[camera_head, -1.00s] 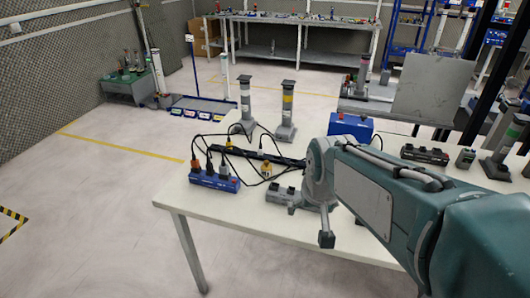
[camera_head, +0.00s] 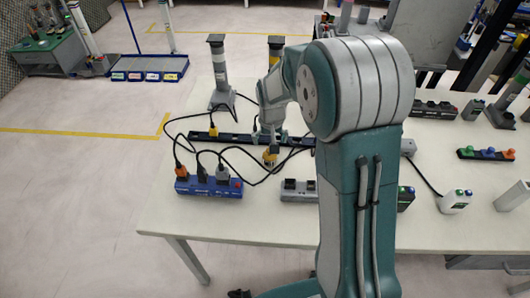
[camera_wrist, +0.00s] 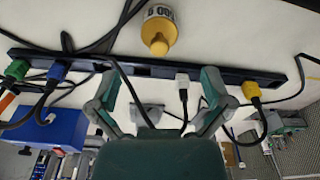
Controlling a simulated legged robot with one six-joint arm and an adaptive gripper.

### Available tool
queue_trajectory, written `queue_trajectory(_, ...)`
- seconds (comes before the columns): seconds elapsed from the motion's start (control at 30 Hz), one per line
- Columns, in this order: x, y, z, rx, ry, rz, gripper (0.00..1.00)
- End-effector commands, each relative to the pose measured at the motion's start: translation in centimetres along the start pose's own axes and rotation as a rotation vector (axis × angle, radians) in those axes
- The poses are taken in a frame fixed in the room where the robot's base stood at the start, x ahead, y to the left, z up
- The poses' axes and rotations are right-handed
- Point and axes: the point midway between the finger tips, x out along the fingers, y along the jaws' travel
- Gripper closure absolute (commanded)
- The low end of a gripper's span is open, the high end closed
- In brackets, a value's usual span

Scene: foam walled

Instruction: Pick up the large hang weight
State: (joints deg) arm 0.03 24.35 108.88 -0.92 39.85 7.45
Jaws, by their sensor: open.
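The hang weight is a yellow piece with a white band marked "500 g" (camera_wrist: 158,32); it stands in the upper middle of the wrist view, on the white table. In the head view it is a small yellow shape (camera_head: 270,158) beside the dark power strip, partly hidden by my gripper. My gripper (camera_wrist: 160,85) is open and empty, its two fingers spread wide. The weight lies beyond the fingertips, roughly centred between them, with the strip crossing in between. In the head view my gripper (camera_head: 269,139) hangs close above the weight; the exact gap cannot be told.
The dark power strip (camera_wrist: 235,72) carries several plugs and loose black cables. A blue socket box (camera_head: 208,187) stands left, a grey device (camera_head: 298,190) in front. A grey post (camera_head: 219,75) stands behind. The table's front left corner is clear.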

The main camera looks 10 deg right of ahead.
Motion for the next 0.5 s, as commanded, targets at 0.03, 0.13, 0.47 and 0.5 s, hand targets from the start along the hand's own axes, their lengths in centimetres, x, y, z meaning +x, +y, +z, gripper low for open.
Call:
queue_trajectory(0.03, 1.1, 0.0, 0.1, 0.0, -0.005, 0.001, 0.0)
queue_trajectory(0.13, 2.7, -0.1, 0.1, 0.0, -0.005, 0.002, 0.0)
queue_trajectory(0.47, 6.2, -0.3, 0.2, -0.002, -0.005, 0.005, 0.0)
queue_trajectory(0.5, 6.9, -0.3, 0.1, -0.002, -0.004, 0.005, 0.0)
